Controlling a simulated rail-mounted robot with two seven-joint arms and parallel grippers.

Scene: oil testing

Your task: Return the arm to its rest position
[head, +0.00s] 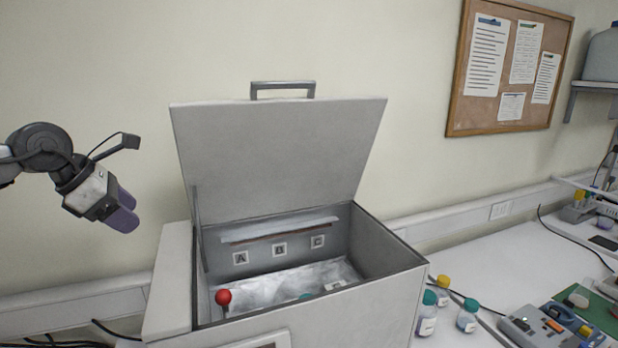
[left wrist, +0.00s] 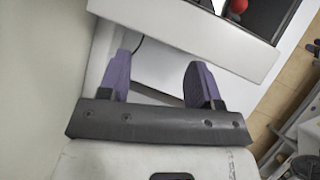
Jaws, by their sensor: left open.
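My left gripper (head: 124,210) has purple fingertips and hangs in the air at the left of the head view, left of and above the grey test box (head: 350,300). In the left wrist view its two purple fingers (left wrist: 158,80) are spread apart with nothing between them. The gripper is apart from the box, whose corner shows at the top of the left wrist view (left wrist: 215,35). The box's lid (head: 280,150) stands open, tilted back. My right gripper is not in view.
A red ball knob (head: 223,297) stands at the box's front left. Labels A, B and C mark its inner back wall. Small jars (head: 427,312) with teal and yellow caps stand right of the box. A corkboard (head: 510,70) hangs on the wall. Air around my left gripper is clear.

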